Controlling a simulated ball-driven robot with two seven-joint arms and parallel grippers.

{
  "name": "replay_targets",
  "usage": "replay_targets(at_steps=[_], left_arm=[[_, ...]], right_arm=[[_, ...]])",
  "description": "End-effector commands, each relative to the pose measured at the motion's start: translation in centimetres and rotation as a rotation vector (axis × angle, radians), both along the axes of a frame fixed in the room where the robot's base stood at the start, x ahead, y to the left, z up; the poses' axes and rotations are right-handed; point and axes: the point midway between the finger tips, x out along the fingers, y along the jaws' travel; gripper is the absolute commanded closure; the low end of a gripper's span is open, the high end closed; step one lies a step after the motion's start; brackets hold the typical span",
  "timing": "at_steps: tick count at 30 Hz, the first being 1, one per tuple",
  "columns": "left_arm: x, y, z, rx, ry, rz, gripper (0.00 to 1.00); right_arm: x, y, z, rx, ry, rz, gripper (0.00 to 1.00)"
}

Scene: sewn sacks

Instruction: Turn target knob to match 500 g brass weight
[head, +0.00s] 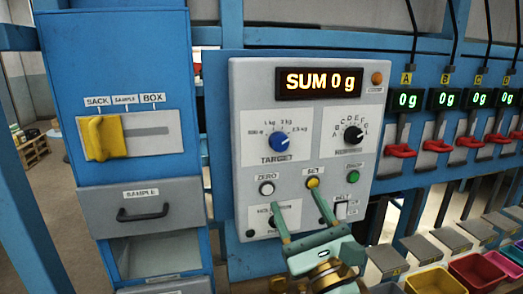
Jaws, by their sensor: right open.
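The target knob (278,141) is blue and sits on the left of the grey control panel (240,200), under the SUM 0 g display (319,81). Its white mark seems to point up and right, between the 1 kg and 2 kg labels; the exact setting is too small to tell. A 500 g label is at its left. My right gripper (294,195) is open and empty in front of the lower panel, below the target knob. Its fingertips are near the ZERO and SET buttons. I cannot make out a brass weight. My left gripper is not in view.
A black lettered knob (353,134) is right of the target knob. White ZERO (266,188), yellow SET (313,182) and green (353,178) buttons are below. A yellow lever (101,137) is at left. Red handles (400,150) and coloured bins (475,273) are at right.

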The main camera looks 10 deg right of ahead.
Motion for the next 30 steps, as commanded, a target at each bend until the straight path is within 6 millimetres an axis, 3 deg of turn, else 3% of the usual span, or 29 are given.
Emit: replay_targets(at_steps=[3, 8, 21, 30], left_arm=[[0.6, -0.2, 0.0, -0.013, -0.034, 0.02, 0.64], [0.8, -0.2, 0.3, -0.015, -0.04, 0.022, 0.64], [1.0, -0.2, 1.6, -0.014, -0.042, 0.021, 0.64], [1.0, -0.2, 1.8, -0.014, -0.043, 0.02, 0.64]], right_arm=[[0.8, -1.5, -1.3, 0.178, 0.087, -0.008, 0.38], [2.0, -1.7, -0.7, 0.214, 0.091, -0.003, 0.38], [11.8, -1.4, 3.4, 0.209, 0.087, -0.006, 0.38], [15.5, -1.3, 4.8, 0.209, 0.089, -0.005, 0.38]])
